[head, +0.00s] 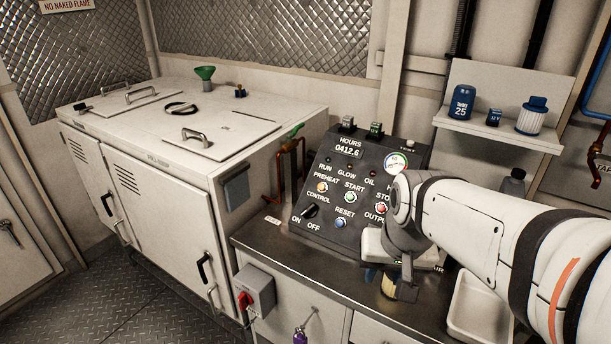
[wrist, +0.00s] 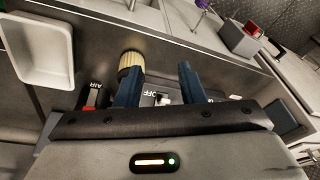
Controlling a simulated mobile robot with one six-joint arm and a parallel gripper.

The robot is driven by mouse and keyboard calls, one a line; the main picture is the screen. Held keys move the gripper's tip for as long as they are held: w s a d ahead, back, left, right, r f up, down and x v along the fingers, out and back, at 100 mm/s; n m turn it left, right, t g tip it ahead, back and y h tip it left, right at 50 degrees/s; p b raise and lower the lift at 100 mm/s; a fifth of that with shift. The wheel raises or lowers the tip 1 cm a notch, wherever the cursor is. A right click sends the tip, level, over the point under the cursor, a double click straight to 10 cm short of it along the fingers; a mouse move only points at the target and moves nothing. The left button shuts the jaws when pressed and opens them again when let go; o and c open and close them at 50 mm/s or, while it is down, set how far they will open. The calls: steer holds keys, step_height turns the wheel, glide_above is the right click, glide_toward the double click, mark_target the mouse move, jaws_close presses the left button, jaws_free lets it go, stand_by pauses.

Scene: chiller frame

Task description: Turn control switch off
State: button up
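The control switch (head: 309,211) is a black rotary knob at the lower left of the sloped dark panel (head: 335,237), between the printed words ON and OFF. I cannot tell for sure which word it points at. My gripper (head: 390,280) is right of the switch and lower, in front of the panel's lower right edge. In the wrist view my gripper (wrist: 160,78) has its two dark blue fingers apart, with nothing gripped. A small pale switch (wrist: 163,98) beside a printed OFF shows between the fingers. A ribbed brass knob (wrist: 131,68) is by the left finger.
A red AIR lever (wrist: 91,96) lies left of the fingers. A white tray (head: 478,303) stands at the counter's right. A grey box with a red knob (head: 246,299) is on the counter front. A shelf (head: 500,130) holds bottles.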

steer(key=w+a+m+y, duration=0.1)
steer(key=w+a+m, duration=0.1)
steer(key=w, duration=0.6)
steer(key=w+a+m, duration=0.3)
steer(key=w, duration=0.5)
steer(key=m+y, duration=0.1)
steer(key=m, duration=0.4)
glide_toward(308, 208)
steer(key=f, duration=0.2)
steer(key=shift+t, duration=0.3)
steer(key=x, duration=0.3)
steer(key=p+x, duration=0.1)
steer(key=x, duration=0.3)
steer(key=shift+w+a+f, duration=0.1)
steer(key=shift+a+f, duration=0.1)
steer(key=shift+a, duration=0.05)
steer(key=shift+c, duration=0.4)
